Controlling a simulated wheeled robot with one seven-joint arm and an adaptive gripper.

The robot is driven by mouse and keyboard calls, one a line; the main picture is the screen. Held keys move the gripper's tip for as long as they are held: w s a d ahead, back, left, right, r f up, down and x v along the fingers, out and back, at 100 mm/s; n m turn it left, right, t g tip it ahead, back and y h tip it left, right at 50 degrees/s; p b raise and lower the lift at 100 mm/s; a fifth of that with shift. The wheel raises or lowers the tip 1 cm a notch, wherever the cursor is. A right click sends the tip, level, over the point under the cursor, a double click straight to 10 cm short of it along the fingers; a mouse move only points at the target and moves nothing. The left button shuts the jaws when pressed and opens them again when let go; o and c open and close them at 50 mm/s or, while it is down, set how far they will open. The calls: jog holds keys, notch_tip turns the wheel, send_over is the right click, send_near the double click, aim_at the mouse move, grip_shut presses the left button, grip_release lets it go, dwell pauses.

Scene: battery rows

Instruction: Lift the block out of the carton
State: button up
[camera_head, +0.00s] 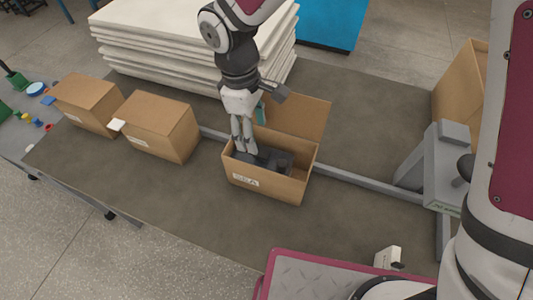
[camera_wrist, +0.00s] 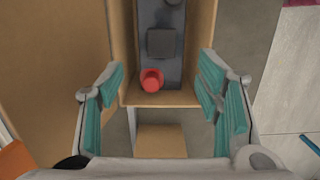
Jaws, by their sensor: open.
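The open carton (camera_head: 263,187) stands on the dark table in the head view, one flap raised at its back. Its pale wall also shows in the wrist view (camera_wrist: 204,30). A dark grey block (camera_head: 272,159) lies inside it; in the wrist view the block (camera_wrist: 172,70) carries a raised dark square and a red round knob at its near end. My gripper (camera_head: 245,151) points down at the left part of the carton. In the wrist view its teal-padded fingers (camera_wrist: 160,75) are open, spread either side of the carton's near end. Nothing is held. The fingertips' exact height is unclear.
Two closed cartons (camera_head: 160,128) (camera_head: 89,103) stand to the left. A stack of white boards (camera_head: 160,45) lies behind. A grey rail (camera_head: 365,183) crosses the table behind the carton, with a grey device (camera_head: 442,165) at right.

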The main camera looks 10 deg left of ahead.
aim_at(260, 150)
jog(key=f, duration=0.5)
jog(key=shift+d, duration=0.3)
jog(key=shift+s+d+f, duration=0.1)
jog(key=shift+d+f, duration=0.15)
jog(key=shift+f, duration=0.65)
jog(key=shift+s+d+f, duration=0.1)
jog(key=shift+d+f, duration=0.1)
jog(key=shift+f, duration=0.65)
jog(key=shift+s+d+f, duration=0.1)
jog(key=shift+d+f, duration=0.15)
jog(key=shift+f, duration=0.65)
jog(key=c, duration=1.3)
jog(key=shift+w+a+r, duration=0.1)
grip_shut()
jog(key=shift+r, duration=0.1)
